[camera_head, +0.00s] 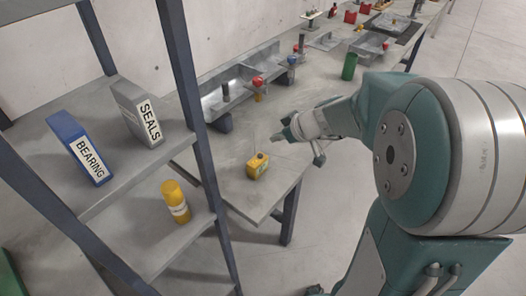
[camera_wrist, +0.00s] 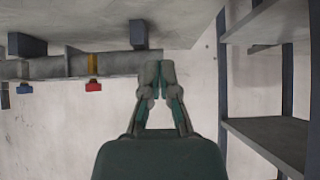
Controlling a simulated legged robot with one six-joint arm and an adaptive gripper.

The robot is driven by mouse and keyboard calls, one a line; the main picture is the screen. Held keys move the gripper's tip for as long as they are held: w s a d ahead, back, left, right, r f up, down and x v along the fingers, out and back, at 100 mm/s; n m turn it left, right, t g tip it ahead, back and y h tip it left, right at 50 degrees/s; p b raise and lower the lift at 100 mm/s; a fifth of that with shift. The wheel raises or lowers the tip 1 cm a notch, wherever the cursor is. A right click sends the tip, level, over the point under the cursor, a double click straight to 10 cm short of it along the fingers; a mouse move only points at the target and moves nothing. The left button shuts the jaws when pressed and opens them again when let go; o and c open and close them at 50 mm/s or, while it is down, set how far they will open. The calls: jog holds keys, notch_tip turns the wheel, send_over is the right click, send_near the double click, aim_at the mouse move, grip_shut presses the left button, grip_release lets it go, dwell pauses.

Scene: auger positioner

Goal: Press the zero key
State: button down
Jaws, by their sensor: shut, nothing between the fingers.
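My gripper (camera_head: 277,137) is above the near end of the grey bench, up and to the right of a small yellow box (camera_head: 258,166) with a dark top. The gripper is apart from the box. In the wrist view the two fingertips (camera_wrist: 159,73) meet, with nothing held. No zero key can be made out; the yellow box's markings are too small to read. The box is not seen in the wrist view.
A metal trough (camera_head: 230,90) with red (camera_head: 257,82) and blue (camera_head: 292,60) knobs stands along the wall. A green cylinder (camera_head: 349,66) is farther along. Shelves at left hold a BEARING box (camera_head: 78,148), a SEALS box (camera_head: 138,112) and a yellow bottle (camera_head: 175,201).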

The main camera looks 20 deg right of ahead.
send_over(263, 158)
notch_tip(263, 158, down, 5)
jog(key=shift+r, duration=0.1)
notch_tip(263, 158, down, 3)
jog(key=shift+r, duration=0.2)
jog(key=shift+f, duration=0.7)
